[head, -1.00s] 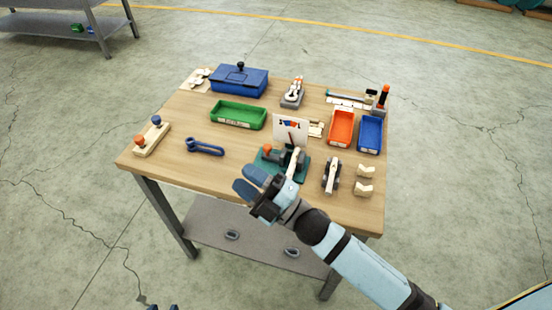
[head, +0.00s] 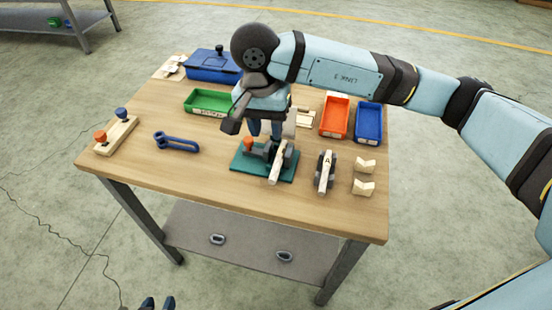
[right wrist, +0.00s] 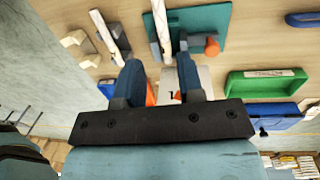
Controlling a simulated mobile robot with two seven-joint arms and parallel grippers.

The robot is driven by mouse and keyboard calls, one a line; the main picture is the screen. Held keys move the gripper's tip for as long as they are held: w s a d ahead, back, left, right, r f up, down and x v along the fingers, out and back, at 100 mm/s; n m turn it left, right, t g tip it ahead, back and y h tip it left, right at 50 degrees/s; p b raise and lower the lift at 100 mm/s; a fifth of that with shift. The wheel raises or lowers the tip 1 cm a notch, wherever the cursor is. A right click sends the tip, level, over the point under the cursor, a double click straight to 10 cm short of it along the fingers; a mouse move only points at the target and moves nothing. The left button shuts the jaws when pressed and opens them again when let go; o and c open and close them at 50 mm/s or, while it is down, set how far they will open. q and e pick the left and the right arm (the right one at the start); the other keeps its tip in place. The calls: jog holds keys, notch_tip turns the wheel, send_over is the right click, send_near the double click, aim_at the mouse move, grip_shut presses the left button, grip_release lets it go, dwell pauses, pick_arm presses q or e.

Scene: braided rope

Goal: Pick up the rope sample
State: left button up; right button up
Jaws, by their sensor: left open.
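A pale rod-like piece, seemingly the rope sample (head: 276,166), lies across a dark clamp on a green base (head: 250,162) with an orange knob. It also shows in the right wrist view (right wrist: 161,30). A second pale piece marked A (head: 326,168) rests on a dark holder to its right. I cannot make out braiding on either. My right gripper (head: 264,136) points down just behind the green base. Its blue fingers stand apart and empty in the right wrist view (right wrist: 160,76). My left gripper (head: 158,303) shows only its blue fingertips at the bottom edge, open, off the table.
Green (head: 208,101), orange (head: 335,117) and blue (head: 368,121) bins stand behind, with a blue lidded box (head: 205,68). A blue looped tool (head: 176,141), a knobbed wooden block (head: 115,136) and notched wooden blocks (head: 363,187) lie around. The table's front strip is clear.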

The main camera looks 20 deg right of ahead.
send_over(276, 165)
jog(key=f, duration=0.5)
jog(key=a+f, duration=0.1)
jog(key=f, duration=0.2)
jog(key=shift+s+p, duration=0.3)
jog(key=shift+s, duration=0.1)
jog(key=shift+w+d+f+p, duration=0.15)
jog(key=shift+f, duration=0.75)
jog(key=shift+w+d+f+p, duration=0.1)
jog(key=shift+d+f, duration=0.05)
jog(key=shift+f, duration=0.8)
jog(key=shift+w+d+f+p, duration=0.15)
jog(key=shift+f, duration=0.75)
grip_shut()
